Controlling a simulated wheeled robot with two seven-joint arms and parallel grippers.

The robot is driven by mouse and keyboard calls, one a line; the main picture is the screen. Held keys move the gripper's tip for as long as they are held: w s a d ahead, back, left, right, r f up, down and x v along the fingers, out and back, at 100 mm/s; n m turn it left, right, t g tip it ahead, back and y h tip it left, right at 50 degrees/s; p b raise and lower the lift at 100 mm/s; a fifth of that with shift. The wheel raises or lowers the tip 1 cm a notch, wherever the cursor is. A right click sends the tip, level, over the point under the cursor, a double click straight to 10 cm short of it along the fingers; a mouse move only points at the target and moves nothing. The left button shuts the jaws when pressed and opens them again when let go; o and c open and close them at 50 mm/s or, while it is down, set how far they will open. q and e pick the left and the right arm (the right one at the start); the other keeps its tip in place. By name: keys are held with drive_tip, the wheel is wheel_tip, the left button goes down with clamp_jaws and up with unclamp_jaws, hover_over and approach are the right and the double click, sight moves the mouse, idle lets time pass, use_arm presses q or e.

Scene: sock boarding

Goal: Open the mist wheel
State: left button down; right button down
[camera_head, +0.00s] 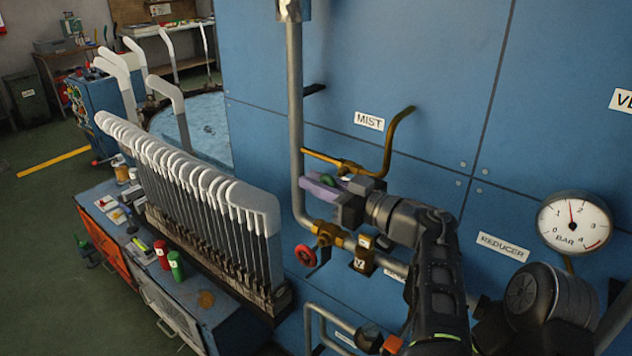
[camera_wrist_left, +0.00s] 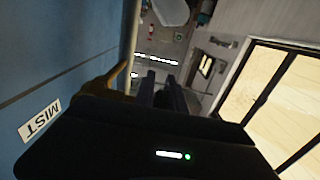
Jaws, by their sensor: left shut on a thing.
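The MIST label (camera_head: 369,121) is on the blue panel, and it also shows in the left wrist view (camera_wrist_left: 39,121). Below it a brass pipe (camera_head: 398,128) runs to a small brass valve (camera_head: 347,166). In the left wrist view the dark fingers (camera_wrist_left: 163,90) are close together, and the wheel cannot be made out. The wheel's turn cannot be read. My right gripper is not in view.
A grey vertical pipe (camera_head: 296,120) stands left of the gripper. Below is another brass valve (camera_head: 325,235) with a red wheel (camera_head: 305,255). A pressure gauge (camera_head: 573,223) is at right. A rack of white-topped sock boards (camera_head: 200,185) stands at left.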

use_arm(q)
drive_tip(key=shift+f+h, duration=0.1)
drive_tip(key=shift+h, duration=0.2)
drive_tip(key=shift+s+d+f+g+h+p, duration=0.15)
drive_tip(key=shift+f+g+h+p, duration=0.1)
drive_tip(key=shift+g+h, duration=0.55)
drive_tip(key=shift+s+d+f+g+h+p, duration=0.1)
drive_tip(key=shift+g+h+p, duration=0.15)
drive_tip(key=shift+g+h, duration=0.55)
drive_tip(key=shift+s+d+f+g+h+p, duration=0.2)
drive_tip(key=shift+g+h, duration=0.3)
drive_tip(key=shift+h, duration=0.5)
drive_tip(key=shift+w, duration=0.1)
drive_tip(key=c, duration=1.4)
unclamp_jaws()
drive_tip(key=shift+f, duration=0.1)
